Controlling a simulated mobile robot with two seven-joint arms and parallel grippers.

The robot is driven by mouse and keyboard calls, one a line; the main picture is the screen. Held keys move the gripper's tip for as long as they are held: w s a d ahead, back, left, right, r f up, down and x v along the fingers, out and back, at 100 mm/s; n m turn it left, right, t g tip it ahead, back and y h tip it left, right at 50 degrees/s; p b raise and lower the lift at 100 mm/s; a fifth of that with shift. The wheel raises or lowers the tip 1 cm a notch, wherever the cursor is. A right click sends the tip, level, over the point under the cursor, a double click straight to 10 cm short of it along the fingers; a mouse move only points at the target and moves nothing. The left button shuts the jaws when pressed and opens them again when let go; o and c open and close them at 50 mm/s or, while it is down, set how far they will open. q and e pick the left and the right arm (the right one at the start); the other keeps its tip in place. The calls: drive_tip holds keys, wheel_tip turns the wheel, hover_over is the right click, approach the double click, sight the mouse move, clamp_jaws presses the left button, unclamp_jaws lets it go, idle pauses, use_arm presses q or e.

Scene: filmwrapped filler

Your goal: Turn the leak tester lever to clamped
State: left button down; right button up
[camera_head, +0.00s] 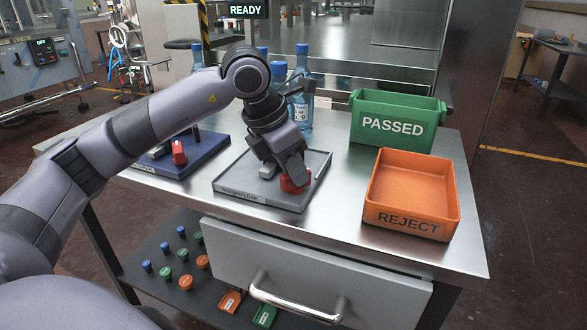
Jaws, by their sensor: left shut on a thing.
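The leak tester is a grey tray-like plate (230,186) on the steel table, with a front label that ends in "LEAK". Its red lever (296,184) is at the plate's right side. My left gripper (292,178) points down over the plate and is shut on the red lever. The fingers hide part of the lever, and I cannot tell which position it is in. A small grey block (267,171) lies on the plate just left of the gripper. My right gripper is out of view.
Left is a blue plate (202,153) with its own red part (179,151). Blue-capped bottles (301,88) stand behind my wrist. A green PASSED bin (392,124) and orange REJECT bin (388,216) stand right. A READY display (245,10) hangs above. A drawer handle (297,304) juts out in front.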

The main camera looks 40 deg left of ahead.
use_arm(q)
drive_tip(key=shift+m, duration=0.6)
drive_tip(key=c, duration=1)
unclamp_jaws()
drive_tip(key=shift+o, duration=0.2)
drive_tip(key=v, duration=0.7)
drive_tip(key=shift+a+p, duration=0.2)
drive_tip(key=shift+p, duration=0.2)
drive_tip(key=shift+g, duration=0.3)
